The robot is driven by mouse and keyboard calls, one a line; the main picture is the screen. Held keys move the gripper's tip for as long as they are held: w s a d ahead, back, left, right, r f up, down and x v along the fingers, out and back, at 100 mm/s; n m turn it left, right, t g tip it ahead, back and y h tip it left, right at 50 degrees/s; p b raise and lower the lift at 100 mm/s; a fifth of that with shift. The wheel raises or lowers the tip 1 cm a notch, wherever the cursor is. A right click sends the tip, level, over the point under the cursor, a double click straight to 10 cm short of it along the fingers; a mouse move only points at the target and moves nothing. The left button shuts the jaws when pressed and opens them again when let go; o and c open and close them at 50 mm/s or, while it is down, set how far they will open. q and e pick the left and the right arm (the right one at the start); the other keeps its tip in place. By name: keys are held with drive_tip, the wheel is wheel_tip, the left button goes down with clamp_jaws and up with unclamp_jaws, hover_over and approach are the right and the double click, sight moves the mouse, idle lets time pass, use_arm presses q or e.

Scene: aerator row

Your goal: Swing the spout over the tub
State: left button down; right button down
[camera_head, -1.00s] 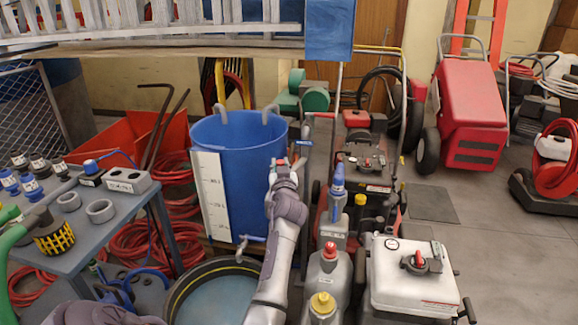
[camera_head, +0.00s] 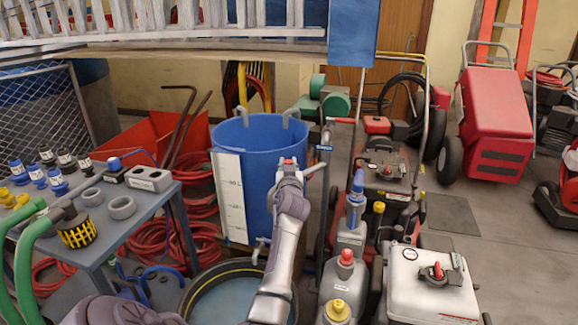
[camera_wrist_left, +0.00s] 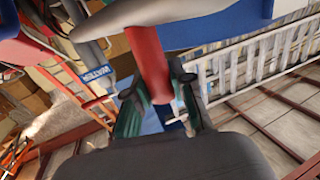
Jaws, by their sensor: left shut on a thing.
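A grey water spout (camera_head: 314,169) runs from the upright pipe with a blue label to my left gripper (camera_head: 288,170). The gripper's fingers are closed around the spout's red grip (camera_wrist_left: 149,62), whose red end also shows in the head view (camera_head: 288,161). The gripper hides the spout's near part. In the head view, the tall blue tub (camera_head: 262,150) with a white level scale stands behind and left of the gripper, which overlaps its right side. How far the spout's end reaches over the rim cannot be told. My right gripper is not in view.
A wide black-rimmed basin (camera_head: 194,285) stands on the floor in front of the tub. A table (camera_head: 130,225) with fittings is at left, and red hose (camera_head: 180,245) lies behind it. Bottles (camera_head: 347,268) and a white-topped machine (camera_head: 425,290) crowd the right.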

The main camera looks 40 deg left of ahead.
use_arm(q)
drive_tip(key=c, duration=1)
unclamp_jaws()
drive_tip(key=shift+s+a, duration=0.15)
drive_tip(key=shift+a, duration=0.05)
drive_tip(key=shift+o, duration=0.2)
drive_tip(key=shift+s+d, duration=0.1)
drive_tip(key=shift+d, duration=0.25)
drive_tip(key=v, duration=1.1)
drive_tip(key=shift+s, duration=0.15)
drive_tip(key=shift+d, duration=0.15)
